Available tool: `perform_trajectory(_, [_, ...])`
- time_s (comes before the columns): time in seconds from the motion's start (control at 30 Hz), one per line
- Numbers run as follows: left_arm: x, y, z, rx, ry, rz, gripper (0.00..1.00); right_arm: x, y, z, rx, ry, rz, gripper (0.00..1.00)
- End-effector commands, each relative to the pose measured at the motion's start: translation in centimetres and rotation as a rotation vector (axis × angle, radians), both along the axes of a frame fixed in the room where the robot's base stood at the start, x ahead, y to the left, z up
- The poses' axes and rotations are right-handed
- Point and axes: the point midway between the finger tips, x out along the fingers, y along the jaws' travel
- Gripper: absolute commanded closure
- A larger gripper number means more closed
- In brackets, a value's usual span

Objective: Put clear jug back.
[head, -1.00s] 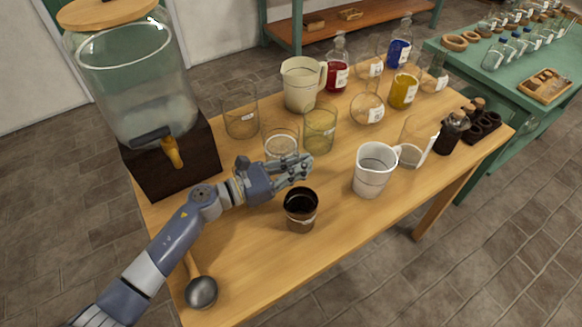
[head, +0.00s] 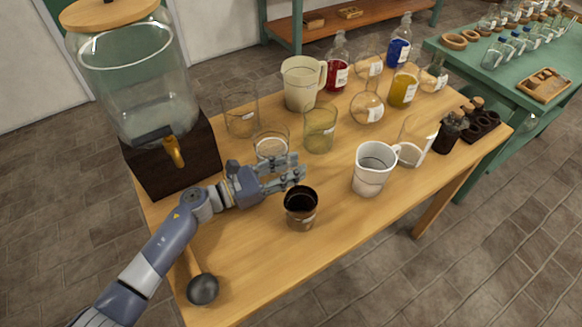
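A translucent whitish jug (head: 371,172) with a handle stands upright on the wooden table (head: 250,262), right of centre. A cream jug (head: 300,84) with a handle stands farther back. I cannot tell for sure which is the clear jug. My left gripper (head: 302,168) is low over the table, its fingers spread with a gap between them and nothing seen in it. It is left of the whitish jug and apart from it. A clear glass (head: 271,140) stands just behind the fingers, its lower part partly hidden. My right gripper is not in view.
A dark cup (head: 300,210) stands just in front of the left gripper. A greenish glass (head: 320,128) and a clear beaker (head: 241,115) stand behind. A large dispenser (head: 140,80) is at left, a ladle (head: 203,289) at front left. The table's front is mostly clear.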

Motion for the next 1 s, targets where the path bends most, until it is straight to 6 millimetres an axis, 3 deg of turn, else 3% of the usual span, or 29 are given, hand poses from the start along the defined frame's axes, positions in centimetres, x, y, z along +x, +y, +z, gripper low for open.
perform_trajectory(0.37, [0.0,0.0,0.5,0.000,0.000,0.000,0.69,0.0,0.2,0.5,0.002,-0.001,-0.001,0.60])
perform_trajectory(0.8, [-4.1,7.7,-0.1,0.003,0.001,0.001,0.69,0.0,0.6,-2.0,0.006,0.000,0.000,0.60])
perform_trajectory(1.0, [-5.3,10.0,0.1,0.000,0.001,0.000,0.69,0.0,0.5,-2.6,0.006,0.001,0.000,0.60])
